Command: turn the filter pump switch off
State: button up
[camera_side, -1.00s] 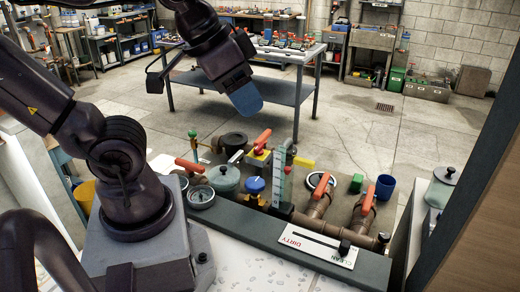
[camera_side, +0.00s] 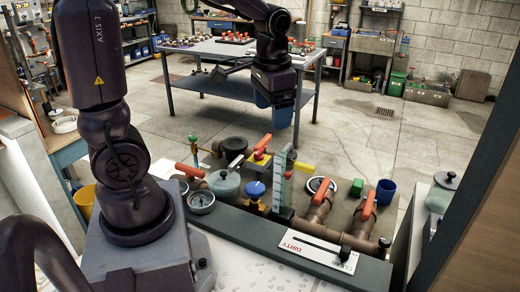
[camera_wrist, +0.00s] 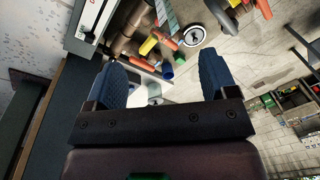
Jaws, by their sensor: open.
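My gripper (camera_side: 273,110) hangs pointing down in the side view, with its two blue fingers apart and nothing between them. It appears above and behind the pump fittings, in front of the blue-shelved table. In the wrist view, my gripper (camera_wrist: 163,80) shows both blue fingers spread. I cannot tell for sure which of these is the filter pump switch.
Orange valve handles (camera_side: 321,190) stand on brown pipes. A clear upright gauge tube (camera_side: 284,178) rises mid-panel. A DIRTY/CLEAN slider plate (camera_side: 318,246) lies on the front ledge. A blue cup (camera_side: 385,191) and green block (camera_side: 357,187) stand at right. Open floor lies beyond.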

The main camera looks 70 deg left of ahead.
aim_at(259, 151)
jog(key=w+a+f+m+g+y, duration=0.1)
jog(key=w+a+f+m, duration=0.25)
jog(key=a, duration=0.25)
jog(key=w+a+f+m+g, duration=0.2)
jog(key=a+f+m, duration=0.1)
jog(key=a+f, duration=0.25)
jog(key=w+a+f+m+g+y, duration=0.1)
jog(key=w+a+f+m, duration=0.1)
jog(key=a+f+m, duration=0.35)
jog(key=s+a+f, duration=0.1)
jog(key=f, duration=0.2)
jog(key=s+a+f+n, duration=0.1)
jog(key=a+f, duration=0.1)
jog(key=f, duration=0.1)
jog(key=s+a+f+n, duration=0.1)
jog(key=a+f, duration=0.1)
jog(key=f, duration=0.1)
jog(key=shift+f, duration=0.25)
jog(key=c, duration=0.9)
